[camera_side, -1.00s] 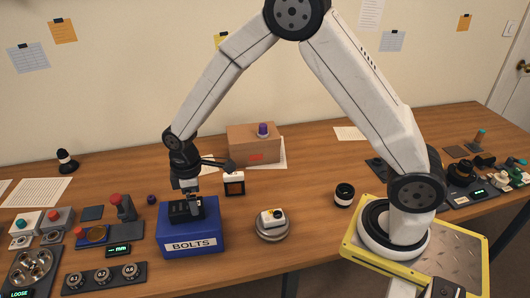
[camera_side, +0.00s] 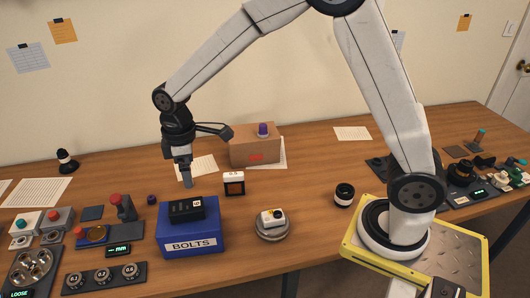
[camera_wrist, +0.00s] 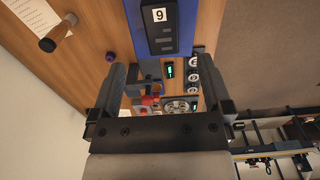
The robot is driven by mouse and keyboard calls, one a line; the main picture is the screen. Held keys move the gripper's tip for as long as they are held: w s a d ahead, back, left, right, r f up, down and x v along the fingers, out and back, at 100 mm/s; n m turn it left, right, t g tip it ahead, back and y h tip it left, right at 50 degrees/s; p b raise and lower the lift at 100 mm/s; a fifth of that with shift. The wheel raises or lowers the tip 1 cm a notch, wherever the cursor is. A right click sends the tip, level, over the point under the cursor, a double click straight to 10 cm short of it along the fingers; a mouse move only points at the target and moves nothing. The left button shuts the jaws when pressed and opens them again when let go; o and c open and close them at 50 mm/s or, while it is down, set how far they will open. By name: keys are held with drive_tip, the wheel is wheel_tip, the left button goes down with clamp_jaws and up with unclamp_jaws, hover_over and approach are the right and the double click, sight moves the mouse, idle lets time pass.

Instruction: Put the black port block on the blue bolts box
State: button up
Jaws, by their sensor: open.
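The black port block (camera_side: 187,209) lies flat on top of the blue bolts box (camera_side: 205,240), toward the back of its lid. The box carries a white BOLTS label on its front. My gripper (camera_side: 187,184) is above and behind the box, apart from the block, open and empty. In the wrist view, the port block (camera_wrist: 162,38) shows its face with a white 9 label and sits on the blue box (camera_wrist: 137,28). My gripper's two fingers (camera_wrist: 164,88) stand wide apart with nothing between them.
A small black device with an orange window (camera_side: 234,184) stands right of the box. A round grey stand (camera_side: 272,228) holds a white block. A cardboard box (camera_side: 254,146) is behind. Control panels with a red-topped lever (camera_side: 125,207) lie to the left.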

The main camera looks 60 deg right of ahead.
idle(0.3)
drive_tip(key=s+d+f+m+t, duration=0.1)
drive_tip(key=s+d+m, duration=0.3)
drive_tip(key=s, duration=0.3)
drive_tip(key=s+d+f+m+t, duration=0.1)
drive_tip(key=s+d+m, duration=0.3)
drive_tip(key=s, duration=0.4)
drive_tip(key=shift+s+d+m+t, duration=0.25)
drive_tip(key=shift+d+m+t, duration=0.05)
drive_tip(key=shift+m, duration=0.2)
